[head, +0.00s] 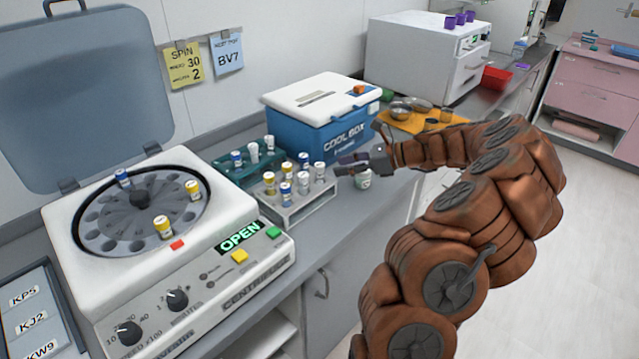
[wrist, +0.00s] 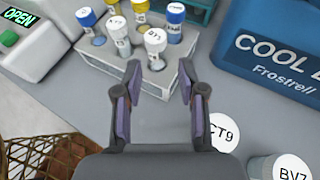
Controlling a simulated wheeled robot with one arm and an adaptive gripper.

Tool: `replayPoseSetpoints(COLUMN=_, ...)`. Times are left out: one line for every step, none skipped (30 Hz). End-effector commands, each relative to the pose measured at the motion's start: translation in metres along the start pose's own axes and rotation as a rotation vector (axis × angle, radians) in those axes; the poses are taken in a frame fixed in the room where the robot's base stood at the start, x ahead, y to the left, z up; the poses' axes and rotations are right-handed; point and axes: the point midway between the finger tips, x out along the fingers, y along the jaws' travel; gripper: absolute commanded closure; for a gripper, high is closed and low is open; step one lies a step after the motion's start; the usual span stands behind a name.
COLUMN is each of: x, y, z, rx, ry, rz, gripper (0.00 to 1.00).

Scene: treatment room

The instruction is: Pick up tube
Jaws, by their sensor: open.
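My gripper (head: 350,166) is open and empty, above the counter at the right end of a grey tube rack (head: 308,209). In the wrist view its fingertips (wrist: 158,88) are spread before the rack, near a white-capped tube marked DT3 (wrist: 155,41). The rack holds several upright tubes with white, yellow and blue caps. A white-capped tube marked BV7 (wrist: 290,168) and another marked CT9 (wrist: 222,132) show at the lower right of the wrist view, outside the jaws. A blue note (head: 228,53) on the wall reads BV7.
An open centrifuge (head: 225,215) with 3 capped tubes stands at left. A teal rack (head: 232,176) with tubes stands behind the grey rack. A blue cool box (head: 310,130) is behind my gripper. An orange mat (head: 398,122) with metal bowls lies beyond. Labelled trays (head: 40,320) are at far left.

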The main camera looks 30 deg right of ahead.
Motion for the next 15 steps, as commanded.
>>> replayPoseSetpoints(x=0.006, y=0.001, z=0.002, rx=-0.001, ry=0.000, rz=0.004, gripper=0.60)
replayPoseSetpoints(x=0.009, y=0.001, z=0.002, rx=-0.001, ry=0.000, rz=0.004, gripper=0.60)
replayPoseSetpoints(x=0.013, y=0.002, z=0.002, rx=-0.001, ry=0.000, rz=0.005, gripper=0.60)
replayPoseSetpoints(x=0.015, y=0.002, z=0.002, rx=-0.001, ry=0.000, rz=0.005, gripper=0.60)
replayPoseSetpoints(x=0.017, y=0.002, z=0.002, rx=-0.001, ry=0.000, rz=0.006, gripper=0.60)
replayPoseSetpoints(x=0.019, y=0.003, z=0.003, rx=-0.001, ry=0.000, rz=0.006, gripper=0.60)
replayPoseSetpoints(x=0.020, y=0.003, z=0.003, rx=-0.001, ry=0.000, rz=0.006, gripper=0.60)
replayPoseSetpoints(x=0.022, y=0.003, z=0.004, rx=-0.001, ry=-0.001, rz=0.007, gripper=0.60)
replayPoseSetpoints(x=0.025, y=0.004, z=0.005, rx=-0.001, ry=-0.001, rz=0.008, gripper=0.60)
replayPoseSetpoints(x=0.028, y=0.004, z=0.006, rx=-0.001, ry=-0.001, rz=0.008, gripper=0.60)
replayPoseSetpoints(x=0.032, y=0.004, z=0.007, rx=-0.001, ry=0.000, rz=0.008, gripper=0.60)
replayPoseSetpoints(x=0.036, y=0.005, z=0.009, rx=-0.001, ry=0.000, rz=0.007, gripper=0.60)
replayPoseSetpoints(x=0.041, y=0.005, z=0.010, rx=-0.002, ry=-0.001, rz=0.007, gripper=0.60)
replayPoseSetpoints(x=0.045, y=0.006, z=0.012, rx=-0.002, ry=-0.001, rz=0.008, gripper=0.60)
replayPoseSetpoints(x=0.051, y=0.007, z=0.013, rx=-0.001, ry=-0.001, rz=0.009, gripper=0.60)
